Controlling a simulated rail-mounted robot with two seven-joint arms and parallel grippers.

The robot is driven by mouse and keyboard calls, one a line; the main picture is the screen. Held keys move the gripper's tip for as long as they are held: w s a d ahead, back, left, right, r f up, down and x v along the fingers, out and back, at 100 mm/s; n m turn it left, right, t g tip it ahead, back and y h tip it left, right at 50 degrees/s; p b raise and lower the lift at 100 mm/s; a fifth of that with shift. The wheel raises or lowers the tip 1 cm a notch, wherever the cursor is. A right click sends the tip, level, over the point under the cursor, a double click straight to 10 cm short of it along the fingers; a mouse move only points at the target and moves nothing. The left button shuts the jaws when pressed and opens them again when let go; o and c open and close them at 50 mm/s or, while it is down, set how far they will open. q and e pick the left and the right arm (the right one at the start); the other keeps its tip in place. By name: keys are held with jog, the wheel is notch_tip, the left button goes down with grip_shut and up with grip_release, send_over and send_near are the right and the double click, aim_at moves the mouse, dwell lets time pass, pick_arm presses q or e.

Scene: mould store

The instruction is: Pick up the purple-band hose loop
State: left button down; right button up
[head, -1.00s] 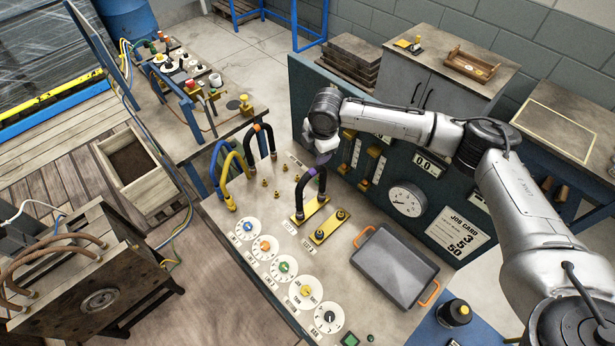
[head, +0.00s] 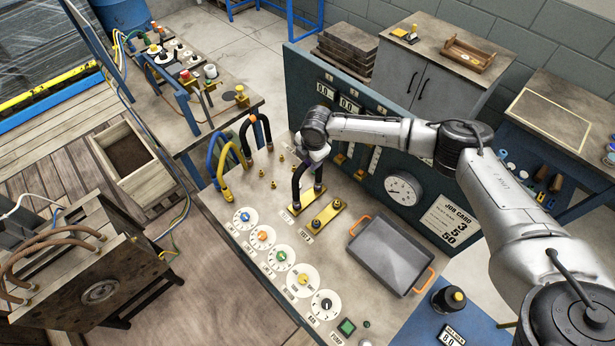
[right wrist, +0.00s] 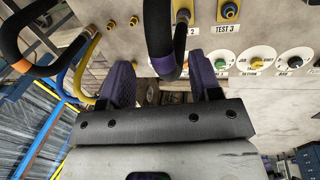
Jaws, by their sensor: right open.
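The purple-band hose loop, a black arch (head: 297,187), stands upright on a brass plate (head: 301,202) on the bench panel. My right gripper (head: 315,152) is at the top of the loop and hides its crown and purple band in the head view. In the right wrist view my right gripper (right wrist: 163,80) is open, its two purple-padded fingers apart. The black hose (right wrist: 160,35) shows in the gap between them; I cannot tell whether either finger touches it. My left gripper is not in view.
An orange-band black loop (head: 256,132), a yellow loop (head: 228,160) and a blue loop (head: 214,152) stand close by at the left. A second brass plate (head: 323,217) and a grey tray (head: 390,255) with orange handles lie to the right. The gauge panel (head: 370,185) rises behind.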

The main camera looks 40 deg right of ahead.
jog(key=shift+w+f+p, duration=0.2)
jog(key=shift+f+p, duration=0.1)
jog(key=shift+f, duration=1)
jog(key=shift+w+f+p, duration=0.15)
jog(key=shift+f+p, duration=0.1)
jog(key=shift+f, duration=1.05)
jog(key=shift+c, duration=0.5)
grip_shut()
